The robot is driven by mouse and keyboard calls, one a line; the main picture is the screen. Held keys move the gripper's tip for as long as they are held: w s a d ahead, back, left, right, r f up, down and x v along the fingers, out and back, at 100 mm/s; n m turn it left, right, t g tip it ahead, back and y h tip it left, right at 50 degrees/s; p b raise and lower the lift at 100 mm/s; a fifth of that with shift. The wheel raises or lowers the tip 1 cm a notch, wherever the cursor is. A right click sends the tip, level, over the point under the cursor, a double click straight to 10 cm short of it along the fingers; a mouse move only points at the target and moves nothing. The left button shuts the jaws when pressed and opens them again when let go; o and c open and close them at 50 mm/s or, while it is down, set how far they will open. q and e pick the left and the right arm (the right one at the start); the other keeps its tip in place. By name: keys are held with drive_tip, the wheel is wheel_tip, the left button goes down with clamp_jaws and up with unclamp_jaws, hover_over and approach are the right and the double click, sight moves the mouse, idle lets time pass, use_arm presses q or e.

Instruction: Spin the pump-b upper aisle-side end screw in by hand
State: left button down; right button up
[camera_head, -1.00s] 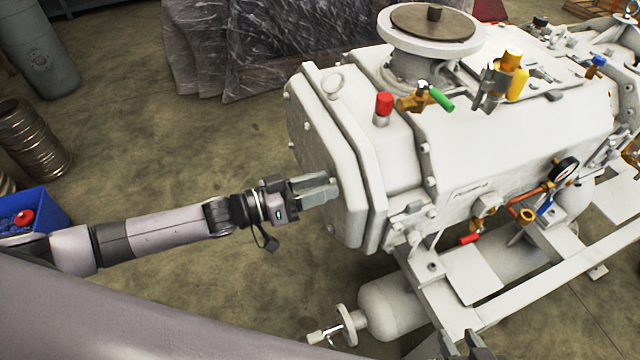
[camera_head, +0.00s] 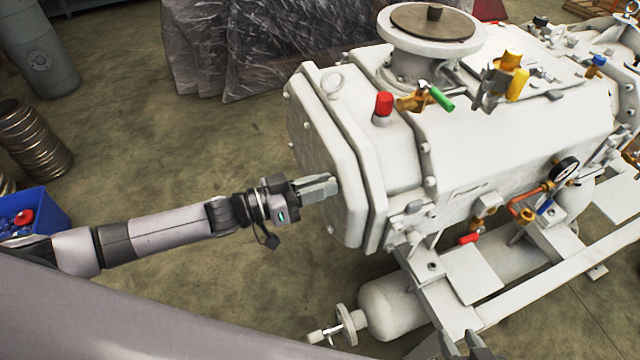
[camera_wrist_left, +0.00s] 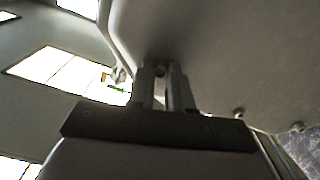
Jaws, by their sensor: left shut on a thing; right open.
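Pump-b (camera_head: 470,130) is the large white pump. My left gripper (camera_head: 334,184) is at the end cover (camera_head: 318,125) on its left side. In the left wrist view, my two left fingers (camera_wrist_left: 162,88) point at the pale cover face (camera_wrist_left: 215,50) and are shut on a small dark screw head (camera_wrist_left: 160,72). The fingers hide most of the screw, so I cannot tell how deep it sits. My right gripper (camera_head: 462,346) shows only in part at the bottom edge of the head view, open, away from the end cover.
Another screw (camera_wrist_left: 239,113) stands out from the cover in the left wrist view. A blue bin (camera_head: 45,212) is at the left. A white cylinder (camera_head: 393,310) with a valve lies below the pump.

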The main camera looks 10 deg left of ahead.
use_arm(q)
drive_tip(key=m+b, duration=0.1)
drive_tip(key=m, duration=1)
drive_tip(key=shift+m, duration=0.3)
idle(0.4)
drive_tip(key=c, duration=1)
unclamp_jaws()
drive_tip(key=shift+c, duration=0.2)
drive_tip(key=v, duration=0.7)
drive_tip(key=shift+s+a, duration=0.1)
